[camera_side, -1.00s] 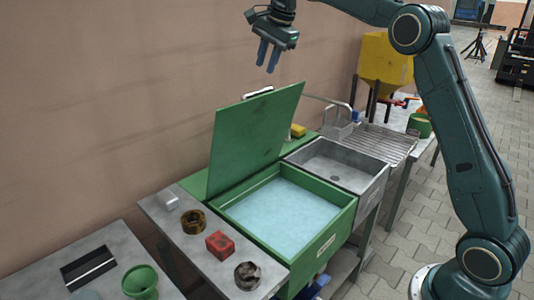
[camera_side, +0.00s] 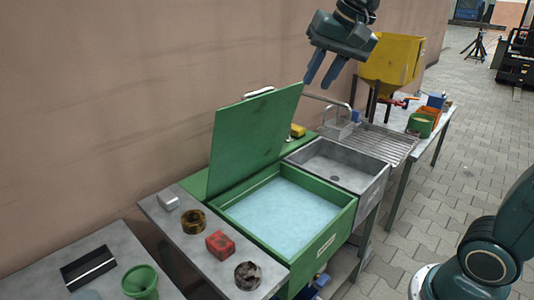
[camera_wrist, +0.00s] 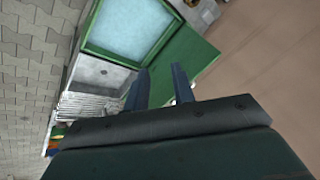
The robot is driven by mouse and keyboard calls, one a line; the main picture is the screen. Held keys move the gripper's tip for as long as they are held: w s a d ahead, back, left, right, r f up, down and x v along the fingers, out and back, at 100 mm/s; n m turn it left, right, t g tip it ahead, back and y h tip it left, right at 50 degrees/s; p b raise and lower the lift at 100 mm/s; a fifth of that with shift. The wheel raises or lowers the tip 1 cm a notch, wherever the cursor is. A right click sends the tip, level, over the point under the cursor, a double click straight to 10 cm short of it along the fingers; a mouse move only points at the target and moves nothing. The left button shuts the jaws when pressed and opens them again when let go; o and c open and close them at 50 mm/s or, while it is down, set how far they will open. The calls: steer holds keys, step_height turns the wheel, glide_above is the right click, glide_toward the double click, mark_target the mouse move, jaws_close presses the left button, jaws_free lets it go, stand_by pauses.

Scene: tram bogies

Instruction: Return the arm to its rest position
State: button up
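My gripper (camera_side: 324,69) hangs in the air above the sink area, its two blue fingers apart with nothing between them. In the wrist view my gripper (camera_wrist: 160,84) also shows its fingers spread and empty. It is clear of the raised green lid (camera_side: 254,140) and to the right of and above it.
A green wash tank (camera_side: 281,212) with pale blue liquid stands open. Beside it are a metal sink (camera_side: 337,168), a drying rack (camera_side: 379,144) and a yellow hopper (camera_side: 391,58). A red block (camera_side: 220,244) and brown rings lie on the left bench. Paved floor (camera_side: 440,185) is open at right.

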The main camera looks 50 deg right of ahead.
steer(key=s+f+n, duration=0.3)
steer(key=s+f, duration=0.3)
steer(key=s, duration=0.3)
steer(key=s+a+f+n, duration=0.1)
steer(key=s+f+n, duration=0.3)
steer(key=s, duration=0.5)
step_height(320, 180, down, 2)
steer(key=shift+s+n+t, duration=0.15)
steer(key=shift+n+t, duration=0.15)
